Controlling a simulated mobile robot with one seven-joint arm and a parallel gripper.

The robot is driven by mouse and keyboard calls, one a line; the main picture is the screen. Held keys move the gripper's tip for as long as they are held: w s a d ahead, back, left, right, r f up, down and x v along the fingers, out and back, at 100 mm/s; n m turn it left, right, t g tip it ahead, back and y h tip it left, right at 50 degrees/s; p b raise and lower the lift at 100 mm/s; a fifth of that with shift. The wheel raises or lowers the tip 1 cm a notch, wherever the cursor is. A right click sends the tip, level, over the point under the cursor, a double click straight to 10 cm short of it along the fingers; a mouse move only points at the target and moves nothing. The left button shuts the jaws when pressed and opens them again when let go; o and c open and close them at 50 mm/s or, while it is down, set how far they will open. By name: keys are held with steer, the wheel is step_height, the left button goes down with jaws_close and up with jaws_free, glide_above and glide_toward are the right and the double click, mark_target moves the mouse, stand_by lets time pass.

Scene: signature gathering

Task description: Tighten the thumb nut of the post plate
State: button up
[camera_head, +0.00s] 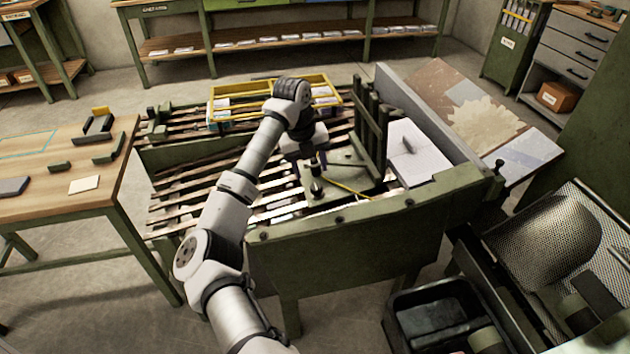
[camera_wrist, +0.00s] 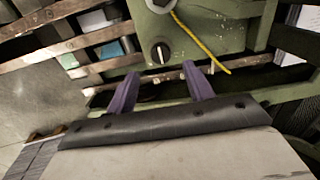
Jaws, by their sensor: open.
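The green post plate (camera_head: 345,184) lies on the slatted bench frame. A black knob with a white mark, apparently the thumb nut (camera_wrist: 160,53), sits on the plate; a black knob also shows in the head view (camera_head: 316,187). My gripper (camera_wrist: 160,72) is open, with its two purple fingers apart and nothing between them. In the wrist view the knob appears just beyond the fingertips, roughly centred between them. I cannot tell the exact gap. In the head view my gripper (camera_head: 309,160) hangs over the plate and hides part of it.
A yellow cord (camera_wrist: 200,42) lies on the plate beside the knob. Green upright posts (camera_head: 370,120) stand right of my gripper. A yellow tray (camera_head: 262,83) lies behind my wrist. White paper (camera_head: 418,155) lies at right. A wooden table (camera_head: 40,200) stands at left.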

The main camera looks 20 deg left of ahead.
mark_target(316, 187)
steer(key=f, duration=0.4)
steer(key=d+f, duration=0.1)
steer(key=f, duration=0.1)
steer(key=shift+w+f+p, duration=0.25)
steer(key=shift+w+p, duration=0.05)
steer(key=shift+p, duration=0.05)
steer(key=c, duration=1)
